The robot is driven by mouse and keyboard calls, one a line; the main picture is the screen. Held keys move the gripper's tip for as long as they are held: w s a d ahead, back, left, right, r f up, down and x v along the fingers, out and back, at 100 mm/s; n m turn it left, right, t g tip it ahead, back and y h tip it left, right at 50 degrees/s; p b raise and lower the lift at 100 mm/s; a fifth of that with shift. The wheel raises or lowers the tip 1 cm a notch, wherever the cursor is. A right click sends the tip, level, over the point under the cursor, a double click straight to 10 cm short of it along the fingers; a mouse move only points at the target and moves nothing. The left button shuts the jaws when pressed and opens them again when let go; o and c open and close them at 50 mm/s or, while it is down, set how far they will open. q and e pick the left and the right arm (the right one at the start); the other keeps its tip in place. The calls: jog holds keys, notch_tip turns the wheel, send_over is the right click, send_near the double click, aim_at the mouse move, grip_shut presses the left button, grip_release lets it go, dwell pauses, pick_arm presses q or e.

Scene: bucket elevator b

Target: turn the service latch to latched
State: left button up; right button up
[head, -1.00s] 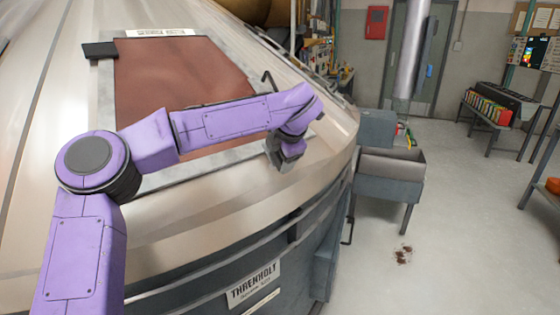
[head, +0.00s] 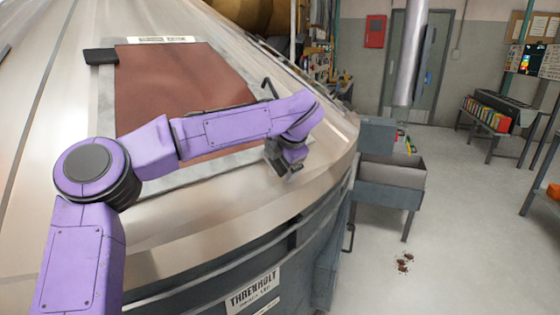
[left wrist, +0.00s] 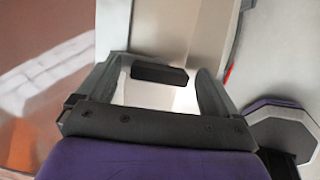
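My left gripper (head: 286,163) is low over the lower right corner of the reddish-brown panel (head: 165,85) on the big metal housing. In the left wrist view the left gripper (left wrist: 160,66) has its two fingers spread apart. A short dark bar (left wrist: 160,74) shows between the fingers, against a pale surface; it may be the service latch, but its setting cannot be told. I cannot tell whether the fingers touch it. My right gripper is not in view.
A black block (head: 100,56) sits at the panel's upper left edge. The curved metal housing (head: 200,215) fills the left side. A grey bin on legs (head: 390,170) stands to its right.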

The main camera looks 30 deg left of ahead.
pick_arm(q)
jog(key=v, duration=1)
jog(key=shift+r+b, duration=0.2)
jog(key=shift+b, duration=0.2)
jog(key=shift+s+d, duration=0.1)
jog(key=shift+s, duration=0.05)
